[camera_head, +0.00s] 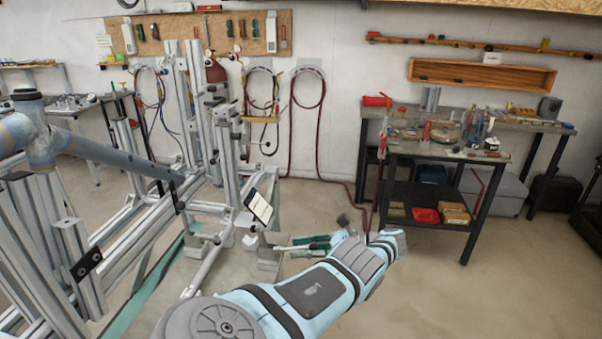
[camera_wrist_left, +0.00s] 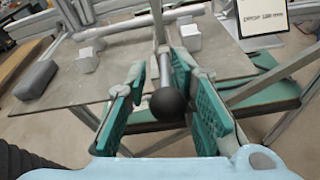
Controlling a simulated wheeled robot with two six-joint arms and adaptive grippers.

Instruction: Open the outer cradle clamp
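A metal lever with a round black knob (camera_wrist_left: 168,104) reaches toward my left wrist camera; its rod runs back over a grey plate. In the wrist view my left gripper (camera_wrist_left: 165,108) is open, with its green-padded fingers on either side of the knob and visible gaps to both. In the head view my left gripper (camera_head: 322,243) points left at the lever rod (camera_head: 290,248), at the near right end of the jig. The clamp's jaws are not clearly seen. A blue-grey frame tube (camera_head: 110,158) rests across the jig at left. My right gripper is not in view.
Aluminium posts (camera_head: 190,100) of the jig fill the left side. A small tilted display (camera_head: 260,206) stands close behind the lever. A dark grey block (camera_wrist_left: 37,80) lies at the plate's left. A cluttered workbench (camera_head: 400,150) stands at right, with open floor before it.

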